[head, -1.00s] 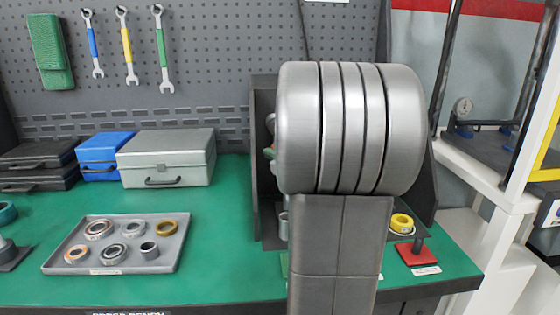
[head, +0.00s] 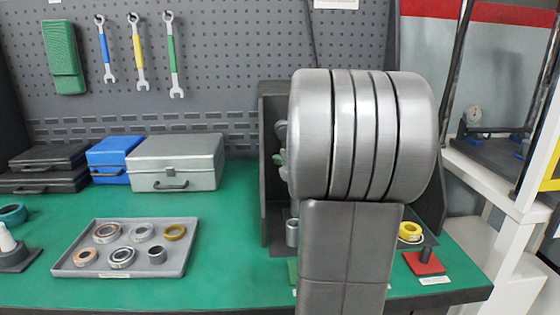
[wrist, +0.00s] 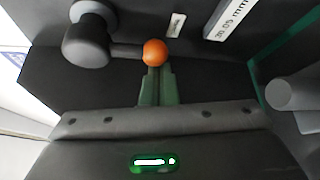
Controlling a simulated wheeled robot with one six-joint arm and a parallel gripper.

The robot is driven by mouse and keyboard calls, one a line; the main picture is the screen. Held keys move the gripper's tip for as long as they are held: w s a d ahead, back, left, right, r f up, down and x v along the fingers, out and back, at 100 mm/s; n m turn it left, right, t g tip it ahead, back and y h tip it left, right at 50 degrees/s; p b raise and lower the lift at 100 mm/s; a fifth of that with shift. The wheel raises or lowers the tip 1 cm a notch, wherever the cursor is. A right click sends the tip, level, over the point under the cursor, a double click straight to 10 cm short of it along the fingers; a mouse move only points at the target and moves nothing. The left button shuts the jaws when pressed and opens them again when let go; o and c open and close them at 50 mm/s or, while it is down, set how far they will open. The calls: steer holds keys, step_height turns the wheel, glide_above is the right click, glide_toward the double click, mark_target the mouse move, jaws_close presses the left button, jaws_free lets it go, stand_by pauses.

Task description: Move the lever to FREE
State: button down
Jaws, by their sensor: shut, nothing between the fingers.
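The lever shows in the wrist view as an orange ball knob (wrist: 155,53) on a short dark rod. The rod runs left to a round grey hub (wrist: 90,38) at the upper left. My gripper (wrist: 158,72) has green fingers, shut together and empty. Their tips are right at the near side of the ball; I cannot tell whether they touch it. A small label (wrist: 176,25) lies beyond the ball, too small to read, so I cannot see which position reads FREE.
A dark fixture (head: 273,180) stands behind my arm on the green bench (head: 225,215). A grey tray (head: 186,262) of rings lies to the left, with a silver case (head: 176,160) behind. A yellow ring (head: 410,232) and red-based stand (head: 424,263) are at right. A grey cylinder (wrist: 291,94) is right in the wrist view.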

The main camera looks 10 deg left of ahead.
steer(key=shift+d+n, duration=0.2)
steer(key=shift+n, duration=0.1)
steer(key=w+d+r+n+h+p, duration=0.2)
steer(key=d+r+n+h+p, duration=0.3)
steer(key=d+n+h+p, duration=0.2)
steer(key=shift+r+n+h+p, duration=0.25)
steer(key=shift+n+h+p, duration=0.25)
steer(key=shift+n+p, duration=0.55)
steer(key=shift+r+m+p, duration=0.1)
steer(key=shift+m+p, duration=0.15)
steer(key=shift+p, duration=0.05)
steer(key=shift+a+r, duration=0.1)
stand_by(0.5)
